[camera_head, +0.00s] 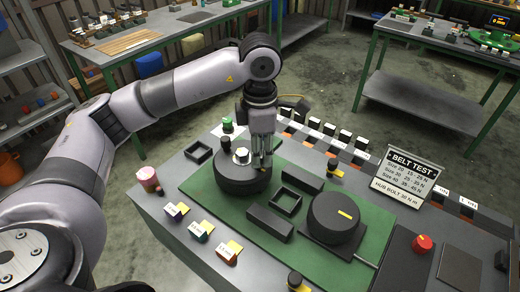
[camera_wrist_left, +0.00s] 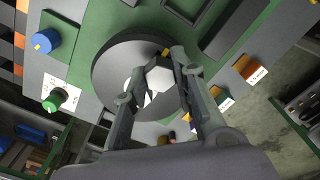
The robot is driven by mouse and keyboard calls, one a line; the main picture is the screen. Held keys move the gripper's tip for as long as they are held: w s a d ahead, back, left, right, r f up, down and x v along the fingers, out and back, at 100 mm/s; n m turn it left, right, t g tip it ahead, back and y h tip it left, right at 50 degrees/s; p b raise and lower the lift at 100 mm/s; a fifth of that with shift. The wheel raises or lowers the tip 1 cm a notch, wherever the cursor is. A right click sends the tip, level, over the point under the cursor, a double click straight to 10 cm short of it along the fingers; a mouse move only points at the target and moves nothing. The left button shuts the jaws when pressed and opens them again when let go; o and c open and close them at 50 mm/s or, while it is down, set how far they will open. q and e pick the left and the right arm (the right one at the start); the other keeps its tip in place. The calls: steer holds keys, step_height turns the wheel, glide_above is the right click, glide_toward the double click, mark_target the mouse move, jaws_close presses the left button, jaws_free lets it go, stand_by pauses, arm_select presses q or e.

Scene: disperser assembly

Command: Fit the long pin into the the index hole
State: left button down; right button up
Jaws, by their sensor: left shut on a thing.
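My left gripper (camera_head: 263,163) points down over the right part of a round dark pulley (camera_head: 228,182) on the green mat, just right of its pale hub bolt (camera_head: 241,155). In the left wrist view its fingers (camera_wrist_left: 160,65) are drawn in over the pulley disc (camera_wrist_left: 107,70), with the pale hexagonal bolt head (camera_wrist_left: 160,88) showing between and behind them. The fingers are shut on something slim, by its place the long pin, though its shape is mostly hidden. I cannot make out the index hole; a yellow mark (camera_wrist_left: 166,52) lies near the fingertips. My right gripper is not in view.
A second dark pulley (camera_head: 331,215) stands right on the green mat (camera_head: 200,190), with dark square frames and blocks between. Labelled coloured parts line the bench's front and back edges. A BELT TEST sign (camera_head: 405,175) stands at the right. Other benches are behind.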

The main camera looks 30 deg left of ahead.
arm_select(q)
steer(key=shift+f+b, duration=1)
steer(key=shift+f, duration=0.2)
steer(key=c, duration=1.2)
jaws_free()
steer(key=shift+r, duration=0.1)
steer(key=shift+c, duration=0.2)
step_height(320, 180, up, 12)
